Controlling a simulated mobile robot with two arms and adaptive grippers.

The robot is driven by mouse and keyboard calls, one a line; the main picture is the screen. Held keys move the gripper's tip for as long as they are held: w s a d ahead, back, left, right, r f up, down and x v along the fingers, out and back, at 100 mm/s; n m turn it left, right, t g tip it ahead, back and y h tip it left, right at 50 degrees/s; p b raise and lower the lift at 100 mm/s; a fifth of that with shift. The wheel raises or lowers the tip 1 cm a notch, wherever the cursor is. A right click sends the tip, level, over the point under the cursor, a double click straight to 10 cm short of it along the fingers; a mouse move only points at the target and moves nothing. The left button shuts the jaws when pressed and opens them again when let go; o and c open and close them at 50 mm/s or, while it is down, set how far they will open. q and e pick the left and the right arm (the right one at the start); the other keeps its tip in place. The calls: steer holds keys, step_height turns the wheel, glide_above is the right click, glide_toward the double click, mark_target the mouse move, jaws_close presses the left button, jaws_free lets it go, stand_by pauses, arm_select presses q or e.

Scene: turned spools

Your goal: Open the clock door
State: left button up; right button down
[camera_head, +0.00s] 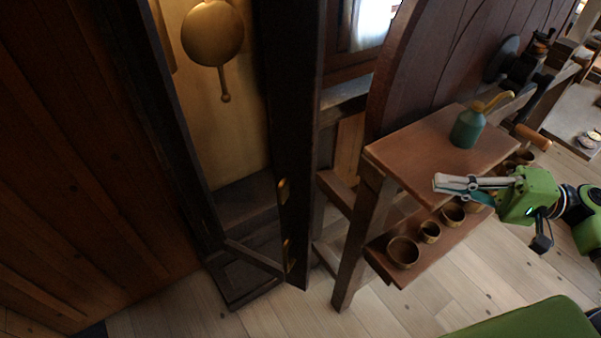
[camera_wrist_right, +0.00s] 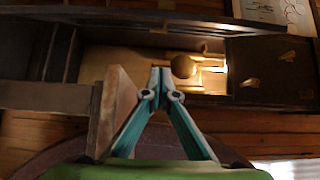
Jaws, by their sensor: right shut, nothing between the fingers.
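The tall dark wooden clock case (camera_head: 158,70) stands left of centre in the head view. Its brass pendulum (camera_head: 212,33) shows inside; the pendulum (camera_wrist_right: 183,66) also shows in the right wrist view. A long dark upright panel (camera_head: 298,120) with brass fittings (camera_head: 283,190) borders the opening on its right. I cannot tell whether this is the door, or whether glass covers the opening. My right gripper (camera_head: 436,184) is shut and empty, over the small shelf table, well right of the clock and apart from it. Its fingertips (camera_wrist_right: 160,80) meet in the wrist view. My left gripper is not in view.
The wooden shelf table (camera_head: 410,150) stands between my right gripper and the clock. It carries a green bottle (camera_head: 467,128) on top and several bowls (camera_head: 403,252) below. A large round wooden piece (camera_head: 430,60) rises behind it. Plank floor (camera_head: 440,300) is clear in front.

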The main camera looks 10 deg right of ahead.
steer(key=shift+r+x, duration=0.2)
steer(key=shift+x, duration=0.75)
steer(key=shift+w+a+p, duration=0.15)
steer(key=shift+a+p, duration=0.15)
steer(key=shift+a, duration=0.05)
arm_select(q)
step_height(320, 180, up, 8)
steer(key=p, duration=0.7)
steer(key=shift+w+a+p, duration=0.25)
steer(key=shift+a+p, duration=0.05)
arm_select(e)
steer(key=s+a+x, duration=0.1)
steer(key=s+x, duration=0.2)
steer(key=x, duration=1.6)
steer(key=shift+s+a, duration=0.25)
steer(key=shift+a, duration=0.05)
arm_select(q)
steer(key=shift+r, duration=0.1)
arm_select(e)
steer(key=shift+f, duration=0.15)
